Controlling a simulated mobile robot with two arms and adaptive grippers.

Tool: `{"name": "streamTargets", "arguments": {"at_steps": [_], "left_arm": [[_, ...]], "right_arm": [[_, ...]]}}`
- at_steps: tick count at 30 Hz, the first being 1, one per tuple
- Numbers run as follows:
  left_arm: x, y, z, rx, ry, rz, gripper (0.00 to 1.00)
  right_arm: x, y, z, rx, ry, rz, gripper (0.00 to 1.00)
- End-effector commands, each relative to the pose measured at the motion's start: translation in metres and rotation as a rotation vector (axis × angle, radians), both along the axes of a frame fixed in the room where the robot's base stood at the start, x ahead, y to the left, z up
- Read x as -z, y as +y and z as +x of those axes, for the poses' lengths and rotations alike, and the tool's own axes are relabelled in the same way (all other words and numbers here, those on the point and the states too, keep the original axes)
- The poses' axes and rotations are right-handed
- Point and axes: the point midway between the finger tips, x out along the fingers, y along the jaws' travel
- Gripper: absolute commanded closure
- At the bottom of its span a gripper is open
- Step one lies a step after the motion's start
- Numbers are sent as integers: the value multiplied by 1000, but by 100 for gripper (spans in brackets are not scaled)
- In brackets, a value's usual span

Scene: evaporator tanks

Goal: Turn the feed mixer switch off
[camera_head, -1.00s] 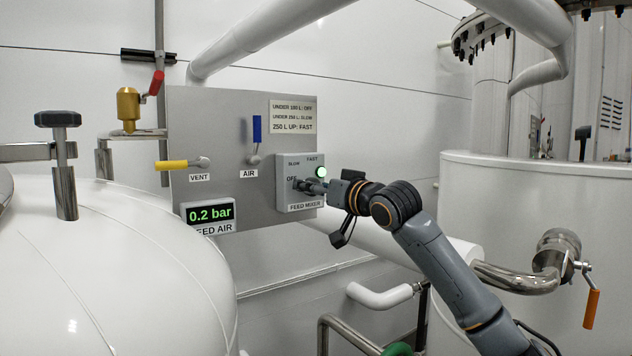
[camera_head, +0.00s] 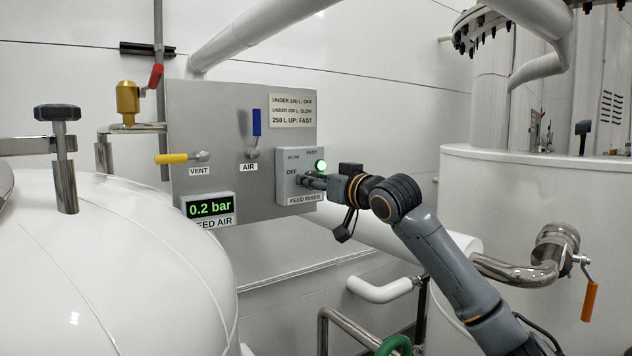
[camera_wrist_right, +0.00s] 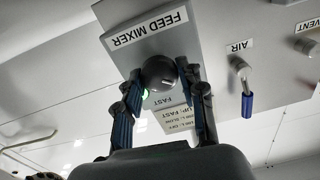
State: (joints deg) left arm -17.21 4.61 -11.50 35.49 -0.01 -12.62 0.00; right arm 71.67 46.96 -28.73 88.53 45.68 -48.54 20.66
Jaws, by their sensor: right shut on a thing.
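The feed mixer switch box (camera_head: 299,190) is a small grey box on the right of the grey panel, marked OFF, SLOW and FAST. A green lamp (camera_head: 321,166) on it is lit; its glow also shows in the wrist view. My right gripper (camera_head: 308,181) reaches the box from the right. In the wrist view its fingers (camera_wrist_right: 160,76) are shut around the round dark knob (camera_wrist_right: 157,70), one finger on each side. The knob has a small white mark, but I cannot tell which label it points to. My left gripper is not in view.
The panel (camera_head: 225,120) also carries a blue-handled AIR valve (camera_head: 257,122), a yellow-handled VENT valve (camera_head: 171,158) and a 0.2 bar display (camera_head: 210,207). A white tank (camera_head: 120,270) stands in front at left, another (camera_head: 500,210) at right. White pipes run behind my arm.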

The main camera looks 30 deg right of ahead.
Motion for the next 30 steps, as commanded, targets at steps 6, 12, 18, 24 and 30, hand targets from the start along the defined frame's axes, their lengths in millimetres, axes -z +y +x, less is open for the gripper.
{"name": "streamTargets", "arguments": {"at_steps": [6,12,18,24,30], "left_arm": [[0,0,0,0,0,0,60],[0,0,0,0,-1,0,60],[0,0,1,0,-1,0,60],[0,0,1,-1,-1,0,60],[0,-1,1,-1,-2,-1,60]], "right_arm": [[-1,0,0,1,-27,-176,92],[-1,1,0,1,-51,-346,92],[-1,1,-1,1,-72,-491,92],[-1,1,-1,1,-86,-593,92],[-1,1,-1,1,-92,-646,92]]}}
